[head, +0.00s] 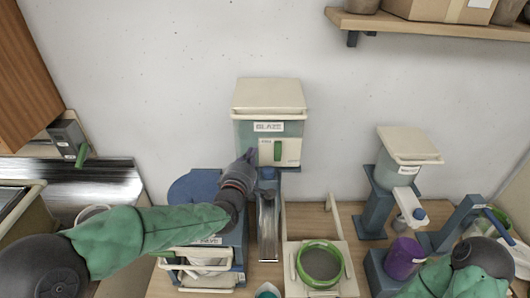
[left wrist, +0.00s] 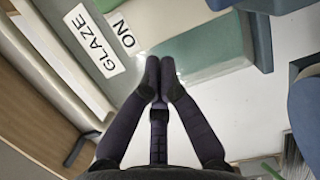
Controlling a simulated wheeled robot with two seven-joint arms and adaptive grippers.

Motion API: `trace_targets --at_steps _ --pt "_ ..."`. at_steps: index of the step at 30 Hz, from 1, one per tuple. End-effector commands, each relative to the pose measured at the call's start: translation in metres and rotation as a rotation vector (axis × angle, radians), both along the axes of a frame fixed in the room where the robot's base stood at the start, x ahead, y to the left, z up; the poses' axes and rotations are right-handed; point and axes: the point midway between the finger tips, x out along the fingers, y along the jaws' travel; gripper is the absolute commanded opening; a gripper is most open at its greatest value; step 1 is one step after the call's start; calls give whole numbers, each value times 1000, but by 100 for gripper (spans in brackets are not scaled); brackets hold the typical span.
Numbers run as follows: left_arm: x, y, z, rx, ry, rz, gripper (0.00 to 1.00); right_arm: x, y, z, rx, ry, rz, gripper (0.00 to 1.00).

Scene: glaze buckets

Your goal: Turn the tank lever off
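The glaze tank (head: 270,101) is a pale teal box with a cream lid, mounted against the wall. Its front has a GLAZE label (head: 268,127) and a cream plate with an upright green lever (head: 278,150). My left gripper (head: 251,156) is just left of the lever, by the tank's lower front, apart from the lever as far as I can tell. In the left wrist view its fingertips (left wrist: 160,68) are together with nothing between them. The GLAZE label (left wrist: 94,40) and an ON label (left wrist: 124,34) show beyond them. My right gripper is out of view.
A second dispenser (head: 398,172) stands to the right, near a purple cup (head: 404,257). A shelf (head: 440,25) is above right.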

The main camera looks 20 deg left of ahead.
Motion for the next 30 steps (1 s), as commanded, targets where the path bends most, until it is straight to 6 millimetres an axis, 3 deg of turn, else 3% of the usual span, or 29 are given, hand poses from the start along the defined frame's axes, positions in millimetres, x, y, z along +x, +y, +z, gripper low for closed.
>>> trace_targets --at_steps 2,6,12,30 --pt "9 -5 0 0 2 -4 0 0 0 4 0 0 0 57" --pt "13 -25 2 -1 0 -4 0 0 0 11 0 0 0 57" --pt "16 -37 0 -1 0 -2 0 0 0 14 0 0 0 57" --pt "17 -33 1 42 10 1 0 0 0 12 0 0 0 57"
